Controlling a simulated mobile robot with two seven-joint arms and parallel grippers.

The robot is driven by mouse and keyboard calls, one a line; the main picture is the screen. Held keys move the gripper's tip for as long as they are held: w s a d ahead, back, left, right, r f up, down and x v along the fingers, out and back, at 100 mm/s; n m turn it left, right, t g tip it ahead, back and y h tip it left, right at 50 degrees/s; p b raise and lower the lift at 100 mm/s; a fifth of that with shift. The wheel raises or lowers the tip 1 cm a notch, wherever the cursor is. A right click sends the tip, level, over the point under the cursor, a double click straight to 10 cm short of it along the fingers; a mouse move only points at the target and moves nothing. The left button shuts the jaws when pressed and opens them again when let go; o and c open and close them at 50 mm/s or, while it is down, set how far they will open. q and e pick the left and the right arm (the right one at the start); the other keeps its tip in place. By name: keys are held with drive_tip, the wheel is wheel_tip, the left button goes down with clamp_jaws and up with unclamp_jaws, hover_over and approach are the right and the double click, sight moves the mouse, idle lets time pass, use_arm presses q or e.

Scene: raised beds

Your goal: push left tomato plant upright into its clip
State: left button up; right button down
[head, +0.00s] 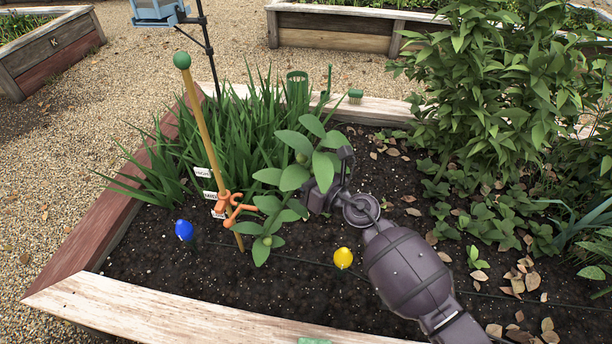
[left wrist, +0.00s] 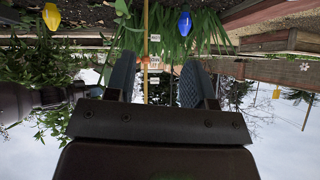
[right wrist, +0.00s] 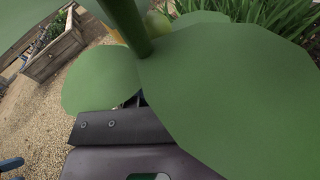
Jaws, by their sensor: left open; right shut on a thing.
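The tomato plant (head: 294,177) has broad green leaves and leans right of a tan stake (head: 205,120) with a green ball top. An orange clip (head: 230,206) sits on the stake, its jaws to the right; the stem is apart from the stake higher up. My right gripper (head: 309,197) is at the plant's right side, shut on its stem; leaves hide the fingertips. In the right wrist view, the stem (right wrist: 126,25) and large leaves cover the fingers. My left gripper (left wrist: 157,80) is open and empty, with the stake and clip (left wrist: 152,60) beyond it.
White labels (head: 203,173) stand by the stake. A blue marker (head: 184,230) and a yellow marker (head: 343,258) stand in the soil. Grassy leaves (head: 240,140) grow behind the stake, and a wooden bed edge (head: 160,315) runs in front. Bare soil lies around the plant's base.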

drive_tip(key=shift+w+a+r+p, duration=0.2)
drive_tip(key=shift+a+r+p, duration=0.25)
drive_tip(key=shift+a+r, duration=0.15)
drive_tip(key=shift+w+a+r+p, duration=0.15)
drive_tip(key=shift+a+r+p, duration=0.25)
drive_tip(key=shift+a+r, duration=0.15)
use_arm(q)
wheel_tip(320, 180, up, 6)
drive_tip(key=p, duration=0.6)
drive_tip(key=shift+w+r+n+t, duration=0.2)
drive_tip(key=shift+r+n+t, duration=0.1)
drive_tip(key=shift+n, duration=0.1)
use_arm(e)
drive_tip(key=w+a+n+g+h, duration=0.1)
drive_tip(key=w+a+g+h, duration=0.1)
drive_tip(key=a, duration=1)
drive_tip(key=shift+a+r+n+h, duration=0.2)
drive_tip(key=shift+r+n+h, duration=0.1)
drive_tip(key=shift+r+n, duration=0.1)
drive_tip(key=shift+w, duration=0.1)
